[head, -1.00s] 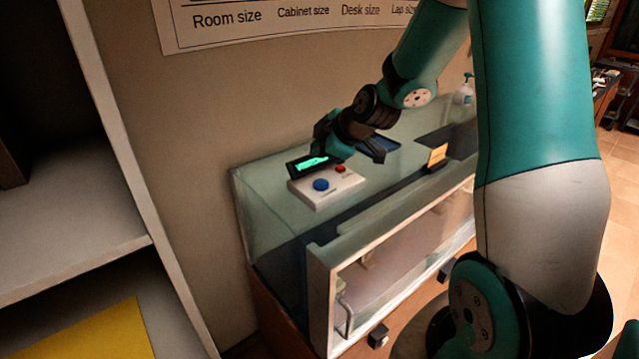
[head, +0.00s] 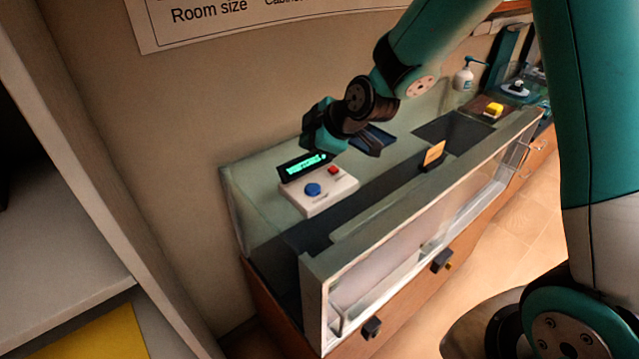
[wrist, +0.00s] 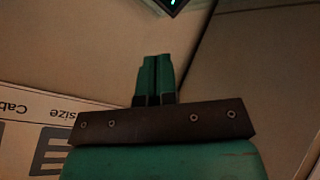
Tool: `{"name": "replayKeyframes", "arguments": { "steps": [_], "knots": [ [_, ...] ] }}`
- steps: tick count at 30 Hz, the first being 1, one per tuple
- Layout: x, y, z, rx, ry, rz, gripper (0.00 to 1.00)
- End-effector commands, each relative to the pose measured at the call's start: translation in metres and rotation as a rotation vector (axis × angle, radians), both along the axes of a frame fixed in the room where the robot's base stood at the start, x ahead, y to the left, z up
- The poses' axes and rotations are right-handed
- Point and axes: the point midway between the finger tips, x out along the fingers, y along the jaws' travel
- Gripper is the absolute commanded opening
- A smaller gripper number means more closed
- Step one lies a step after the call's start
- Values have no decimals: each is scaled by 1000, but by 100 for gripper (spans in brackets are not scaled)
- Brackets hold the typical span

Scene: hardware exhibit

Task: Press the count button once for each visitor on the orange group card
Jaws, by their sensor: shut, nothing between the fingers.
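A white counter box (head: 322,199) with a blue button (head: 312,189), a small red button (head: 334,170) and a lit green display (head: 305,165) sits on the glass case at its left end. An orange card (head: 433,154) stands in a dark holder on the case, to the right; its writing is too small to read. My gripper (head: 318,141) is shut and empty, just above and behind the counter box, apart from the buttons. In the wrist view its green fingers (wrist: 153,78) are together, and a corner of the display (wrist: 172,4) shows at the top edge.
The glass case (head: 400,215) runs along the wall. A pump bottle (head: 464,75) and a yellow object (head: 494,109) stand farther right. A dark tray (head: 372,137) lies behind the box. A pale shelf unit (head: 60,220) is close on the left.

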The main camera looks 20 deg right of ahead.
Motion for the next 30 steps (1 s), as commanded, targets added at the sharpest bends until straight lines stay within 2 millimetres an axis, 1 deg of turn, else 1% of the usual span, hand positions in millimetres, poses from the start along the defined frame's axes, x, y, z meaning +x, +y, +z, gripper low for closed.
{"name": "replayKeyframes", "arguments": {
  "steps": [5, 11, 17, 24, 27, 30],
  "knots": [
    [0, -1, -2, 0, 0, -2, 0],
    [0, -1, -14, 0, 1, -1, 0],
    [0, -1, -39, -1, 3, -1, 0],
    [0, -1, -76, 0, -1, -1, 0],
    [0, -1, -85, 0, -2, -1, 0],
    [0, -1, -89, 0, -2, -1, 0]
  ]
}}
